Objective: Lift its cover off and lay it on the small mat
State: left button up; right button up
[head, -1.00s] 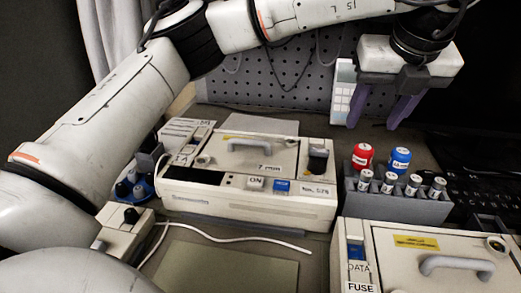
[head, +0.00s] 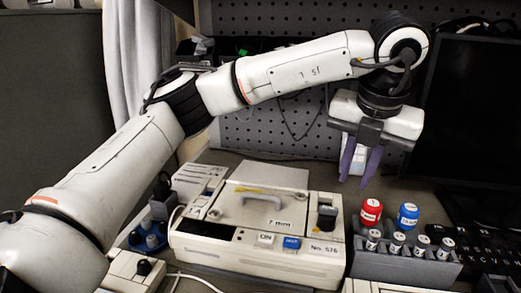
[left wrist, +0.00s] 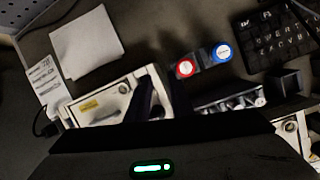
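A cream infusion pump (head: 255,259) stands in the middle of the bench. Its flat cover (head: 245,222) has a grey arched handle (head: 261,200) and lies on the pump's top. A thin grey mat or sheet (head: 268,173) lies behind the pump; it also shows in the left wrist view (left wrist: 86,42). My left gripper (head: 356,180) hangs with purple fingers pointing down, apart and empty. It appears above the bench near the pump's right back side, clear of the cover. In the left wrist view, the dark fingers partly hide the pump (left wrist: 98,105). My right gripper is not in view.
A keyboard (head: 485,245) and dark monitor (head: 470,120) are at the right.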

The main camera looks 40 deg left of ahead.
aim_at(260, 188)
pick_arm(q)
jog(key=s+a+r+m+p, duration=0.1)
jog(key=s+a+m+p, duration=0.2)
jog(key=a+m, duration=0.1)
jog(key=s+a+r+m+g+h+p, duration=0.1)
jog(key=s+a+m+p, duration=0.2)
jog(key=s+a+m, duration=0.1)
jog(key=s+a+r+m+g+h+p, duration=0.1)
jog(key=s+a+m+p, duration=0.2)
jog(key=a+m, duration=0.1)
jog(key=shift+s+a+r+m, duration=0.25)
jog(key=shift+s+m, duration=0.1)
jog(key=shift+m, duration=0.45)
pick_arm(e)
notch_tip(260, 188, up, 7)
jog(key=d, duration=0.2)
pick_arm(q)
jog(key=shift+s+a+m+g, duration=0.25)
jog(key=shift+s+m+g, duration=0.05)
jog(key=shift+s+f, duration=0.1)
jog(key=shift+s, duration=0.05)
jog(key=shift+f, duration=0.2)
notch_tip(260, 188, down, 7)
jog(key=b, duration=0.5)
jog(key=shift+f, duration=0.1)
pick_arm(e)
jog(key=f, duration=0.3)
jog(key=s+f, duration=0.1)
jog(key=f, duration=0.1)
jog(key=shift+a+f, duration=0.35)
